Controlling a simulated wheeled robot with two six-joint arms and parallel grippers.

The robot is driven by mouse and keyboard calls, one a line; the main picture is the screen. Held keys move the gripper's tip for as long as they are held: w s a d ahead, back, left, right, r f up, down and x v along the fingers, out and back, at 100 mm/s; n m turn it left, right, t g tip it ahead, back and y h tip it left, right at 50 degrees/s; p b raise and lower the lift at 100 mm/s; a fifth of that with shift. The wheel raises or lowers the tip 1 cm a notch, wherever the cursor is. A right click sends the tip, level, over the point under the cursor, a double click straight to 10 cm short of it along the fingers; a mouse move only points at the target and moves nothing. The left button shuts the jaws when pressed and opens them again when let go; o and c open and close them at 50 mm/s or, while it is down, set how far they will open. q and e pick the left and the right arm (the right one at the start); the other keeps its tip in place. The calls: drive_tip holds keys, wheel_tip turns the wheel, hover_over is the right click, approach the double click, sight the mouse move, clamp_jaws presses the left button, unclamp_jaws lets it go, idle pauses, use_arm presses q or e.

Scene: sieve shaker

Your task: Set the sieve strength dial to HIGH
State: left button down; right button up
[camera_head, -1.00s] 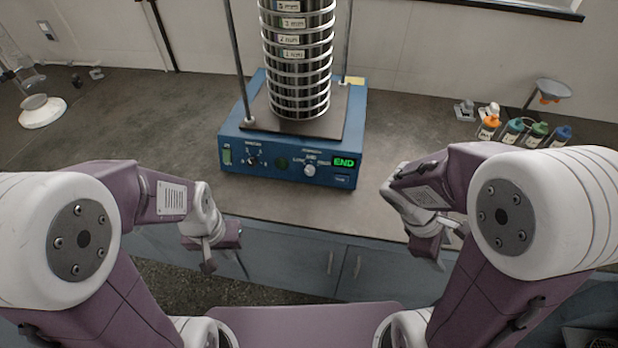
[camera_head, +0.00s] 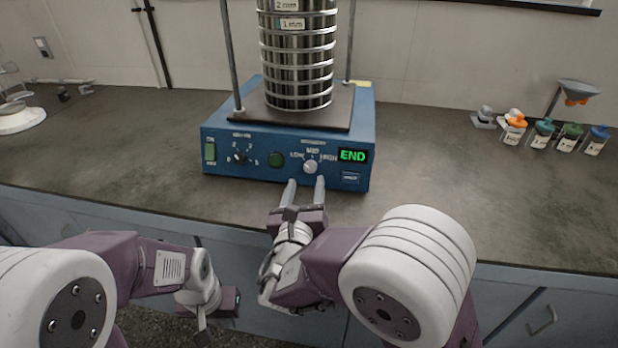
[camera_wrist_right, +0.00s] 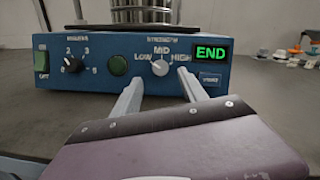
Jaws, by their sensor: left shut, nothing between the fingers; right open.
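The sieve shaker is a blue box (camera_head: 222,160) with a stack of steel sieves (camera_head: 298,62) on top. Its strength dial (camera_head: 310,167) is a white knob on the front panel; it also shows in the right wrist view (camera_wrist_right: 160,68), with its mark up at MID, between LOW and HIGH. My right gripper (camera_head: 306,183) is open and empty, its two fingers pointing at the panel just below and in front of the dial; the fingers also show in the right wrist view (camera_wrist_right: 162,88), apart from the dial. My left gripper (camera_head: 203,335) is shut and empty, low in front of the bench.
The panel also has a black minutes dial (camera_head: 239,158), a round green button (camera_head: 275,160) and a display reading END (camera_head: 353,155). Several small bottles (camera_head: 543,133) stand at the bench's right. The bench top (camera_head: 430,170) beside the shaker is clear.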

sight(310, 169)
drive_tip(key=w, duration=0.3)
drive_tip(key=w+d, duration=0.1)
drive_tip(key=w, duration=0.1)
drive_tip(key=shift+w+b, duration=0.3)
clamp_jaws()
drive_tip(key=shift+f, duration=0.1)
